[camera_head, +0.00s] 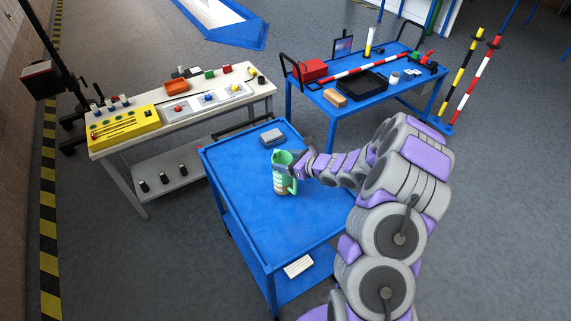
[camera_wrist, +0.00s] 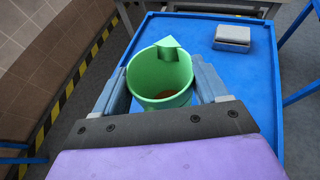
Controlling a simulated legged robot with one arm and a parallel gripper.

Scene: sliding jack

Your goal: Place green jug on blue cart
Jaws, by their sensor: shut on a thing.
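The green jug (camera_head: 281,176) is upright over the blue cart (camera_head: 247,196) in the head view. In the wrist view the jug (camera_wrist: 160,78) shows its open top and spout, with something brown at its bottom. My gripper (camera_head: 298,166) is shut on the jug, with one finger on each side of it in the wrist view (camera_wrist: 163,92). The cart's blue top (camera_wrist: 205,45) lies below and around the jug. I cannot tell whether the jug's base touches the cart top.
A grey box (camera_head: 272,137) lies on the cart near its far edge. A second blue cart (camera_head: 340,113) holding several items stands behind to the right. Much of the cart top is clear.

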